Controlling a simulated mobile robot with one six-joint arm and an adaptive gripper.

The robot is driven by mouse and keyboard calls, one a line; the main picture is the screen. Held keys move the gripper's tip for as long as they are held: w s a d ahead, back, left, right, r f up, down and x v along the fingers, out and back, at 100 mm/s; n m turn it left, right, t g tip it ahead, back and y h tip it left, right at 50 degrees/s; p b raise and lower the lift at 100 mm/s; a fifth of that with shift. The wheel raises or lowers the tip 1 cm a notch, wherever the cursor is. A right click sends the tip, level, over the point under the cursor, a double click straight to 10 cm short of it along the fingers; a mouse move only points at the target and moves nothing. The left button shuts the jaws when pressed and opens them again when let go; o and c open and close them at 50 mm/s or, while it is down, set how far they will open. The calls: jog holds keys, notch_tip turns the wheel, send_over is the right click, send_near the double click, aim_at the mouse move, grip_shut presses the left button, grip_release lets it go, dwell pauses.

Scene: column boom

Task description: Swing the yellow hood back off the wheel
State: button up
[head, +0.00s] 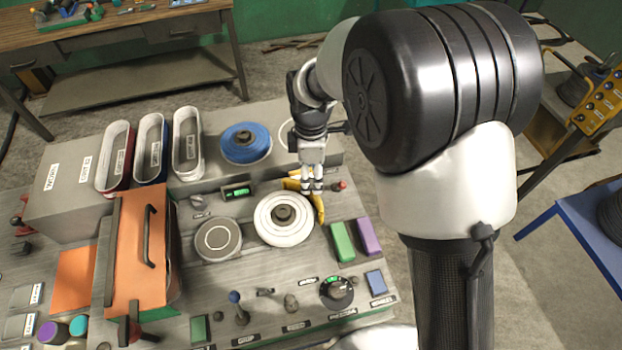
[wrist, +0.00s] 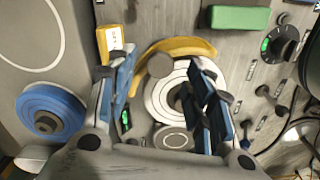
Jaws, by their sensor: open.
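The white wheel (head: 268,224) with a dark hub lies flat on the grey workbench. The yellow hood (head: 319,208) shows as a curved band along the wheel's far right edge, partly hidden by my gripper. In the wrist view the hood (wrist: 190,46) curves around one side of the wheel (wrist: 155,98), whose white top is largely uncovered. My gripper (head: 312,187) is open just beyond the wheel, close above the hood. In the wrist view my blue-padded fingers (wrist: 164,68) stand wide apart in front of the wheel and hood, with nothing visibly held. Contact with the hood cannot be told.
A grey disc (head: 218,240) lies left of the wheel and a blue spool (head: 246,144) behind it. Green (head: 342,241) and purple (head: 369,237) blocks lie to the right. An orange box (head: 140,250) with a black handle stands at the left. Knobs and levers line the front.

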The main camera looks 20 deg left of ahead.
jog(key=shift+f, duration=1.15)
jog(key=shift+c, duration=0.5)
grip_shut()
